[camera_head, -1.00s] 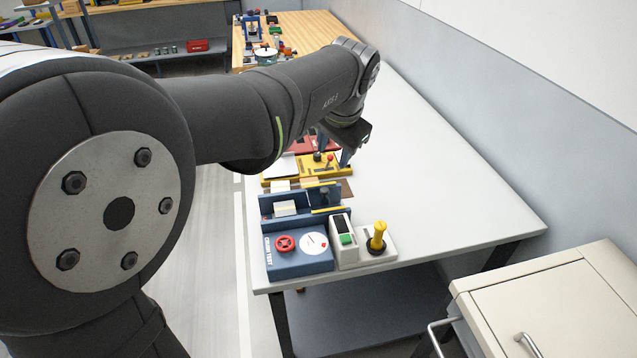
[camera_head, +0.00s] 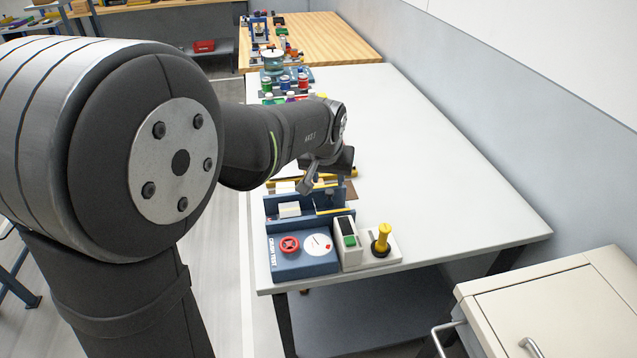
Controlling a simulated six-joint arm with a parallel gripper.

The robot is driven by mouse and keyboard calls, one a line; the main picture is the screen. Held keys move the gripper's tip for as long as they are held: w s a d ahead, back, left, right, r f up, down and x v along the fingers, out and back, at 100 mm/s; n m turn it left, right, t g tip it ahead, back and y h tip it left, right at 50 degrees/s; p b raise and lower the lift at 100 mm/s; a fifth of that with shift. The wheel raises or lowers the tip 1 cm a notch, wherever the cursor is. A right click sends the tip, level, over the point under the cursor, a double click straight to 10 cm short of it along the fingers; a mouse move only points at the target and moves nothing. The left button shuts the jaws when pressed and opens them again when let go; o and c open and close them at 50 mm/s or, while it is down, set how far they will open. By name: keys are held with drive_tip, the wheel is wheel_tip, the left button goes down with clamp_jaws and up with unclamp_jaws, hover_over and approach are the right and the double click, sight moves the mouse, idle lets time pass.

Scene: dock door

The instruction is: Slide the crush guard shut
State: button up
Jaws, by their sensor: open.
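The blue crush tester (camera_head: 287,262), labelled "CRUSH TEST", stands at the near left corner of the white table. It has a red handwheel (camera_head: 289,244) and a round white dial (camera_head: 317,243). Behind the dial are blue walls with a white block (camera_head: 289,209) between them. A low blue panel with a yellow top edge (camera_head: 335,211) on the right looks like the crush guard; how far it stands open I cannot tell. My gripper (camera_head: 322,187) is open above the back of the tester, fingers pointing down. Contact with the guard is not clear.
A white box with a green button (camera_head: 350,241) and a yellow knob on a pale base (camera_head: 382,240) stand right of the tester. Several coloured jars (camera_head: 285,83) and a yellow tray, partly hidden by my arm, lie further back. The table's right side (camera_head: 440,170) is clear.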

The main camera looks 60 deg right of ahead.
sight(329, 192)
drive_tip(key=x, duration=0.6)
drive_tip(key=shift+d+f, duration=0.1)
drive_tip(key=shift+w, duration=0.1)
clamp_jaws()
